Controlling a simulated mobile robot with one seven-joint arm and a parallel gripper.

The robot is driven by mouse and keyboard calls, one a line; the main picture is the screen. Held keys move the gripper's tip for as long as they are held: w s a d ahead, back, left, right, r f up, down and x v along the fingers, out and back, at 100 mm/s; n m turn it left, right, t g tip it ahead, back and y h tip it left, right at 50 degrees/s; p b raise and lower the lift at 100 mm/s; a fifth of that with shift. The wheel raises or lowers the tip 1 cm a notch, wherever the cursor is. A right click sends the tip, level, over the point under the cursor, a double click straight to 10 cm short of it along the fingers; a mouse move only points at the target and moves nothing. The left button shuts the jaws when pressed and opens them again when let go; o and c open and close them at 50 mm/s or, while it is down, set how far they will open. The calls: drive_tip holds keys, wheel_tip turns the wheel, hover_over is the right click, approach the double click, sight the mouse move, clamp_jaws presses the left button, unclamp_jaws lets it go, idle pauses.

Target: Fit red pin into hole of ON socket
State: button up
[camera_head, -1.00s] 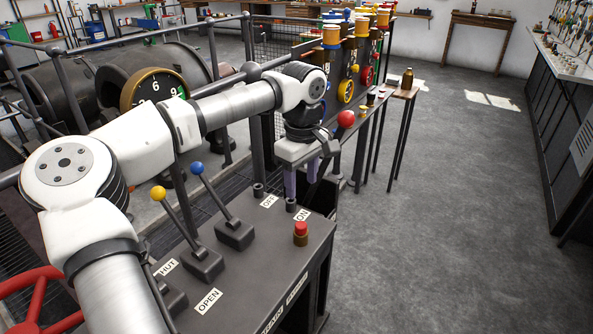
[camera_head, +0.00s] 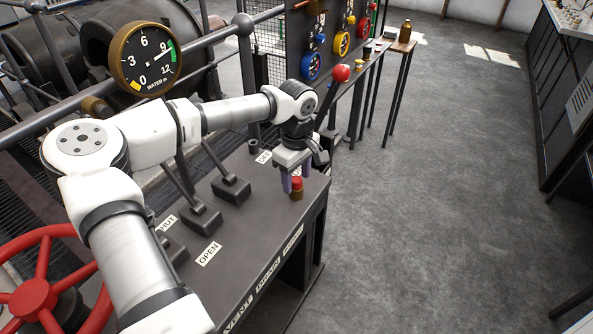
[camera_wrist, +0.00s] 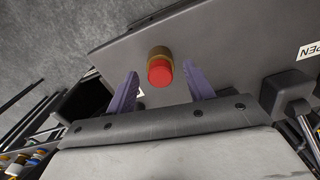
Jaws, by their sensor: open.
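The red pin (camera_head: 297,184), with a red top and a brown-gold lower part, stands upright on the dark console top. My gripper (camera_head: 296,178) is open, pointing down over it, its purple fingers close to the pin. In the wrist view the pin (camera_wrist: 160,68) shows between the two fingertips of my gripper (camera_wrist: 160,72), with gaps on both sides. I cannot tell how far below the tips it is. The ON socket is hidden behind my gripper in the head view. The other socket (camera_head: 254,145) stands by the OFF label (camera_head: 264,157).
A red-knobbed lever (camera_head: 340,73) rises just behind my gripper. More levers stand on the console (camera_head: 262,215), left of the pin, near the OPEN label (camera_head: 209,254). A gauge (camera_head: 146,58) and railing are at the back left. Open floor (camera_head: 430,200) lies to the right.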

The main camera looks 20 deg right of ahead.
sight(296, 179)
drive_tip(key=c, duration=1.1)
drive_tip(key=shift+r+p, duration=1.4)
drive_tip(key=shift+r, duration=0.9)
